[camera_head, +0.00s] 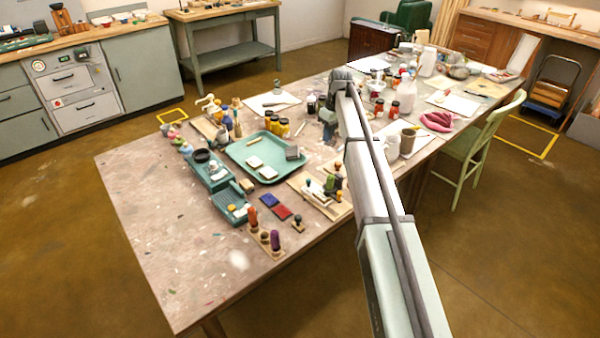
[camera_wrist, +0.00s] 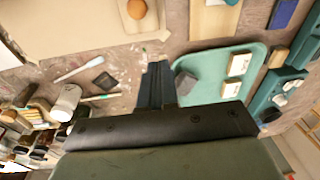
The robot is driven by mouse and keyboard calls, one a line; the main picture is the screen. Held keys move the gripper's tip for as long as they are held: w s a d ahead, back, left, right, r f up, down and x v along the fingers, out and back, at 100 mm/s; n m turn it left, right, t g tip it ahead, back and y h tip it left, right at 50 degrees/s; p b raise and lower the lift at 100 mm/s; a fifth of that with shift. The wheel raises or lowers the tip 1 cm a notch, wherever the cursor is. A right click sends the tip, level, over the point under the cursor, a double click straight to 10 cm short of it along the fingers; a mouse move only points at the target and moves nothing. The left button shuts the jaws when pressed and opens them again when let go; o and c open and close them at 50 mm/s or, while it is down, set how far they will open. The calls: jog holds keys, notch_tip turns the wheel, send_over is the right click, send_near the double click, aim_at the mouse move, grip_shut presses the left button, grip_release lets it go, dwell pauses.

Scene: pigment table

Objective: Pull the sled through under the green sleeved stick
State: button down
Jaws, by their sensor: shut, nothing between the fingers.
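A small wooden board (camera_head: 338,209) near the table's middle carries several small upright pieces. One of them is a dark green piece (camera_head: 330,184), which may be the green sleeved stick, but it is too small to be sure. I cannot pick out the sled with certainty in either view. My gripper (camera_head: 328,137) is at the far end of my arm, above the table to the right of the green tray (camera_head: 236,149). In the wrist view my gripper's dark fingers (camera_wrist: 156,82) are together and empty, beside the tray's edge (camera_wrist: 182,62).
Yellow-capped jars (camera_head: 275,124) stand at the tray's back. Blue and red pads (camera_head: 282,212) and stamps (camera_head: 275,240) lie in front. More jars and a pink cloth (camera_head: 436,121) crowd the right side. The table's front left (camera_head: 165,240) is bare.

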jog(key=s+a+n+g+h, duration=0.1)
jog(key=s+a+n+h, duration=0.55)
jog(key=a, duration=0.95)
jog(key=m+y, duration=0.1)
jog(key=m, duration=0.1)
send_near(305, 185)
jog(key=a+f, duration=0.1)
jog(key=w+a+f, duration=0.1)
jog(key=f, duration=0.1)
jog(key=shift+a, duration=0.25)
jog(key=shift+s+d+f, duration=0.15)
jog(key=shift+d, duration=0.35)
jog(key=shift+s+d+f, duration=0.2)
jog(key=shift+d, duration=0.25)
jog(key=shift+s+d+f, duration=0.1)
jog(key=shift+d, duration=0.45)
jog(key=shift+s+d, duration=0.15)
jog(key=shift+d, duration=0.35)
